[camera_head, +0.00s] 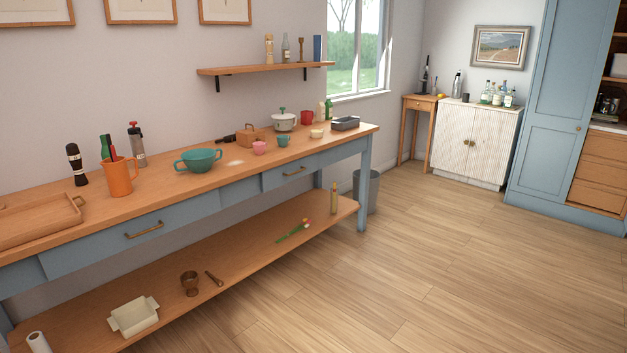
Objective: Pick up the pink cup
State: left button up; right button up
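The pink cup (260,147) is small and stands on the long wooden counter (225,170), right of a teal two-handled bowl (198,160). A small teal cup (283,141) stands just to its right. A wicker basket (250,134) is close behind it. The pink cup looks upright and nothing covers it. Neither of my grippers shows in the head view.
An orange jug (118,177), a white pot (284,121), a red mug (307,117) and a grey tray (345,123) also stand on the counter. A lower shelf (240,255) holds several items. The wooden floor (420,260) in front and to the right is clear.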

aim_at(259, 147)
jog(key=i, duration=1.9)
jog(key=i+u, duration=0.15)
jog(key=i, duration=0.35)
jog(key=i+l+u, duration=0.15)
jog(key=i, duration=0.35)
jog(key=i+l+u, duration=0.1)
jog(key=i, duration=0.4)
jog(key=i+l+u, duration=0.15)
jog(key=i+l, duration=0.15)
jog(key=i, duration=0.2)
